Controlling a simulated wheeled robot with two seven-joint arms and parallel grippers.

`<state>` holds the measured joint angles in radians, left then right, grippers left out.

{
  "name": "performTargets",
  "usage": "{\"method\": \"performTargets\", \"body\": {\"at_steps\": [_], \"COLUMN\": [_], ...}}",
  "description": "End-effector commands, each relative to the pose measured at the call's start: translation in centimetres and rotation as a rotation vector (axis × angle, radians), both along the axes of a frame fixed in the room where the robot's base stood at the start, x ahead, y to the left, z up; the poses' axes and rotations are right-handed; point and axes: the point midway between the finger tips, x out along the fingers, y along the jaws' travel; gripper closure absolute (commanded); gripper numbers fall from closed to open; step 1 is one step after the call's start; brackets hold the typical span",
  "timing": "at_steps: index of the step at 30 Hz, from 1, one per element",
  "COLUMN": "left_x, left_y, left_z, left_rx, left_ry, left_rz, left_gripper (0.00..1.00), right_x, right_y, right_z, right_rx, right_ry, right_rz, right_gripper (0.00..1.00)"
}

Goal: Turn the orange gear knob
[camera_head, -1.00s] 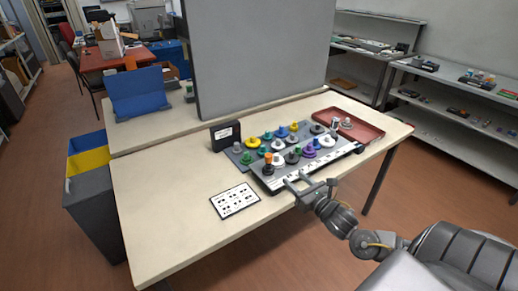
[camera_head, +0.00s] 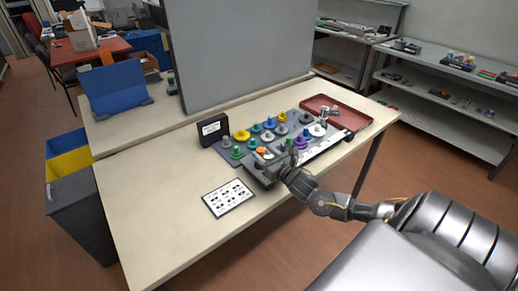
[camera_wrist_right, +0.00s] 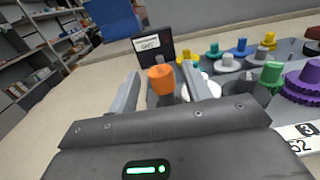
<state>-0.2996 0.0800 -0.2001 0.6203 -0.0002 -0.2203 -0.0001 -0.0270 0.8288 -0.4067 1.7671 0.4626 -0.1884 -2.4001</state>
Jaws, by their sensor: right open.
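The orange gear knob (camera_head: 262,151) stands at the front left part of the grey board of gears (camera_head: 226,155) on the table. In the right wrist view the orange knob (camera_wrist_right: 161,80) is upright between the two fingers, with the fingers apart on either side of it. My right gripper (camera_head: 261,158) is open at the knob; it also shows in the right wrist view (camera_wrist_right: 162,92). Whether a finger touches the knob cannot be told. The lower part of the knob's gear is hidden behind the gripper body. My left gripper is in neither view.
Several other gears, among them a purple one (camera_wrist_right: 303,85) and a green one (camera_wrist_right: 271,75), stand close by. A black box with a label (camera_head: 213,129) is behind the board. A printed card (camera_head: 229,197) lies at the front left. A red tray (camera_head: 357,121) lies at the right.

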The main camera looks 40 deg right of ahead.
Motion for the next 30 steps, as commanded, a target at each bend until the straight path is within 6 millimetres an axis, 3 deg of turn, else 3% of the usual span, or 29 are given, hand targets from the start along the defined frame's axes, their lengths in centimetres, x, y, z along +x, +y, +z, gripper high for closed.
{"method": "performTargets", "body": {"at_steps": [6,17,26,27,30], "left_x": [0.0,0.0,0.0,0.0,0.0], "left_y": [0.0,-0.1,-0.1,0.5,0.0], "left_z": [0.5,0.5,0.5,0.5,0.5], "left_rx": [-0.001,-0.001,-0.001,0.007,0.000], "left_ry": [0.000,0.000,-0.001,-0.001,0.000], "left_rz": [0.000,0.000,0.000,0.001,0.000], "left_gripper": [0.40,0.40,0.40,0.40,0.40], "right_x": [2.4,2.9,2.8,2.8,2.8], "right_y": [-0.1,-0.1,-0.1,0.7,0.2], "right_z": [0.1,0.0,0.0,0.0,0.0], "right_rx": [0.001,0.000,0.000,0.004,0.000], "right_ry": [-0.002,0.000,0.000,-0.001,-0.001], "right_rz": [-0.001,0.001,0.001,0.003,0.007], "right_gripper": [0.52,0.52,0.91,0.94,0.94]}}
